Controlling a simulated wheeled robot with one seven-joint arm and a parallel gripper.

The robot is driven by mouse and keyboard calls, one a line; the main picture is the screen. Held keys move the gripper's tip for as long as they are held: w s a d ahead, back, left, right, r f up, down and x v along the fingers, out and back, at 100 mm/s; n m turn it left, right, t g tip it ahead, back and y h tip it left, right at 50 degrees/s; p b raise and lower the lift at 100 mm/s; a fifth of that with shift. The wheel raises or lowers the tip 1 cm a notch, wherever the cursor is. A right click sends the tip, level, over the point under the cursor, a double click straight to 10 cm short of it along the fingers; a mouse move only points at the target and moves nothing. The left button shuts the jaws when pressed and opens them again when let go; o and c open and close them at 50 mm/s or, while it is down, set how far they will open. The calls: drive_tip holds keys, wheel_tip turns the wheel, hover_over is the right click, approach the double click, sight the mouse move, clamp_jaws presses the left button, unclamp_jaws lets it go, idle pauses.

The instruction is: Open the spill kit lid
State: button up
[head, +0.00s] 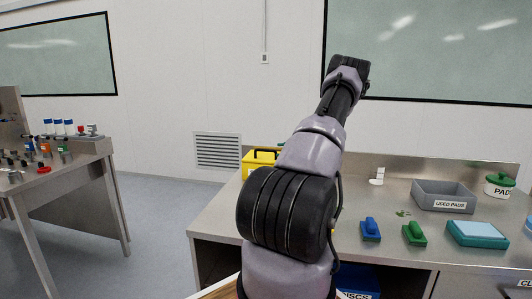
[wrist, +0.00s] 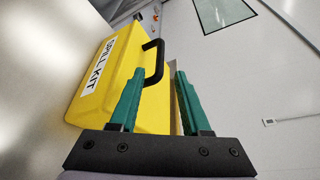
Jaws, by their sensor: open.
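The spill kit (wrist: 112,85) is a yellow box with a white SPILL KIT label and a black handle (wrist: 154,62) on it. In the wrist view it lies on its side in the picture, left of and behind my gripper (wrist: 154,85). My gripper has two green fingers, apart with nothing gripped between them. The left finger overlaps the yellow box in the picture, close to the handle; I cannot tell whether it touches. In the head view only part of the yellow kit (head: 256,160) shows, with the rest hidden behind my arm. The gripper itself is hidden there.
The steel bench (head: 218,205) holds the kit. To the right are a blue block (head: 370,230), a green block (head: 414,234), a grey USED PADS tray (head: 428,201), a teal box (head: 478,234) and a PADS jar (head: 499,187). Another table (head: 70,165) stands at the left.

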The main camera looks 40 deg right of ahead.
sight(270, 151)
drive_tip(key=x, duration=0.9)
clamp_jaws()
idle(1.2)
